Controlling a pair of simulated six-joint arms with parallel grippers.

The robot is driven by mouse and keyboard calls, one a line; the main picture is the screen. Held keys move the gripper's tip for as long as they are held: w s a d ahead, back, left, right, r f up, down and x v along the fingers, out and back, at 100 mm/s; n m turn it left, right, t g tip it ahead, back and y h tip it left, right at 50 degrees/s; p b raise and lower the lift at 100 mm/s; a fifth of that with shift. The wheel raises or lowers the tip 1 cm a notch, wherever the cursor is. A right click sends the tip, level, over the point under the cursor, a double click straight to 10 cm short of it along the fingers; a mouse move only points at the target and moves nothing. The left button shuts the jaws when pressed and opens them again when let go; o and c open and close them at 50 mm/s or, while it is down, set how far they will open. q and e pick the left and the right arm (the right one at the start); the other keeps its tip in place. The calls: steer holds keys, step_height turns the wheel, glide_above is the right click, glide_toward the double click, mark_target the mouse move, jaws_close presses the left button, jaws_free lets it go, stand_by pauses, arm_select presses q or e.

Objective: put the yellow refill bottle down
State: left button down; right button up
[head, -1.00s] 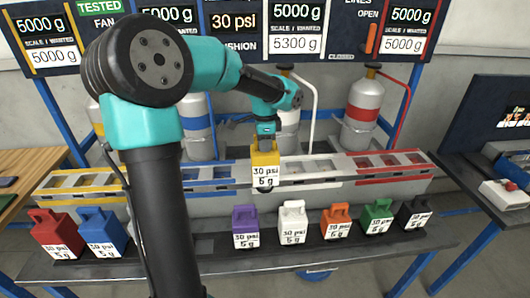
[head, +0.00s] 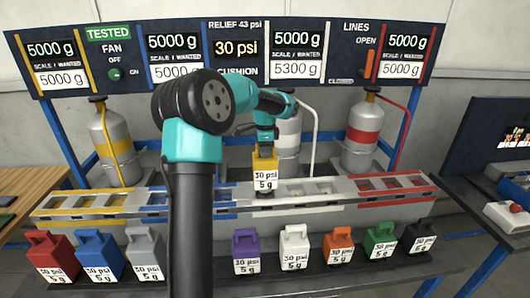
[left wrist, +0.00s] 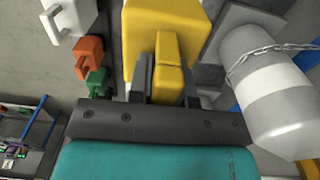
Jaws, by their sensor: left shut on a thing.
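The yellow refill bottle (head: 265,176) carries a white label reading 30 psi and 5 g. My left gripper (head: 265,148) is shut on its top, and the bottle hangs upright in front of the long grey rail, near the rail's middle. The left wrist view shows the yellow bottle (left wrist: 165,25) with its handle between the two dark fingers of my left gripper (left wrist: 166,75). The head view does not show clearly whether the bottle touches the rail. My right gripper is not in view.
Red (head: 50,258), blue (head: 100,257), grey (head: 145,255), purple (head: 246,252), white (head: 294,248), orange (head: 338,248), green (head: 380,242) and black (head: 416,240) bottles line the front shelf. A gap shows between grey and purple, partly behind my arm. Tall cylinders (head: 364,135) stand behind the rail.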

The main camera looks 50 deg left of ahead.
arm_select(q)
steer(key=shift+a, duration=0.1)
steer(key=shift+w+a, duration=0.2)
steer(key=shift+w, duration=0.05)
steer(key=shift+f, duration=1.75)
steer(key=c, duration=1.1)
jaws_free()
steer(key=shift+d+f, duration=0.1)
steer(key=shift+f, duration=0.05)
steer(key=shift+o, duration=0.2)
step_height(320, 180, up, 12)
steer(key=shift+r, duration=0.15)
